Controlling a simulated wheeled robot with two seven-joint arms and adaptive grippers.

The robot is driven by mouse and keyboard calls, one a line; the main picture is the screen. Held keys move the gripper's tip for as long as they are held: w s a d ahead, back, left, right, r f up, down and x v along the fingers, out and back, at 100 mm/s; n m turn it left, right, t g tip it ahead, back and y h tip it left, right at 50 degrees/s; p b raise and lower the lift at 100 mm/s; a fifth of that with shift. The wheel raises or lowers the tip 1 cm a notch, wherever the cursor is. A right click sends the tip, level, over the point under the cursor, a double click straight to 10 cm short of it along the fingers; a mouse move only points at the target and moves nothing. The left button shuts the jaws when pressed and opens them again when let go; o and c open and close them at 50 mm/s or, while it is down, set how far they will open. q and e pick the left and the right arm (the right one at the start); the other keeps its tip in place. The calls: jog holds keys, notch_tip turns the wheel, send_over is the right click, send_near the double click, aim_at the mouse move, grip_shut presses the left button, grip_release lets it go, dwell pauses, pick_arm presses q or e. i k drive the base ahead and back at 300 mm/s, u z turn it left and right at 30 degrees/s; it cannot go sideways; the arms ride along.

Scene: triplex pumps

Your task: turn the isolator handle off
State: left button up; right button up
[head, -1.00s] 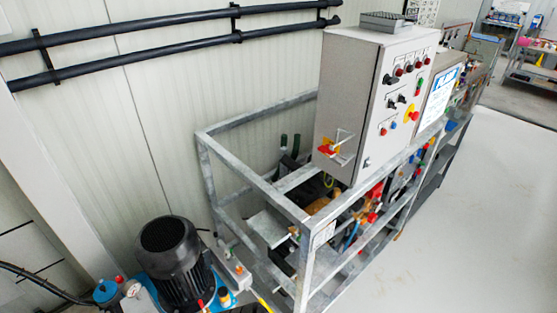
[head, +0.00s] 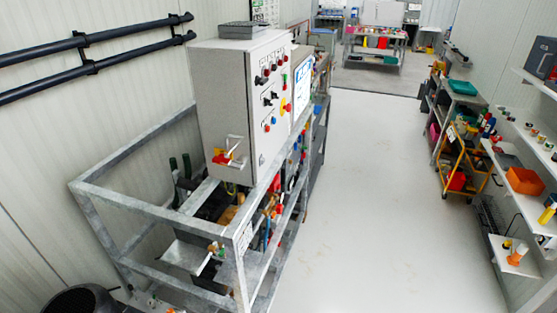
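A grey control cabinet (head: 228,110) stands on a galvanised steel frame (head: 150,204) left of centre in the head view. On the cabinet's near side, low down, is a red isolator handle (head: 222,158) on a yellow backing, with a pale bracket around it. The handle is too small to tell its exact position. The cabinet's front carries several knobs and buttons, among them a red knob on yellow (head: 286,106). Neither of my grippers is in view.
Clear floor (head: 370,190) runs along the frame's right side. Shelves (head: 520,190) and an orange trolley (head: 465,160) line the right wall. A workbench (head: 376,48) stands at the back. A dark motor (head: 82,300) is at the bottom left. Black pipes (head: 90,58) run along the left wall.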

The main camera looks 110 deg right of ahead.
aim_at(220, 159)
jog(key=z, duration=2)
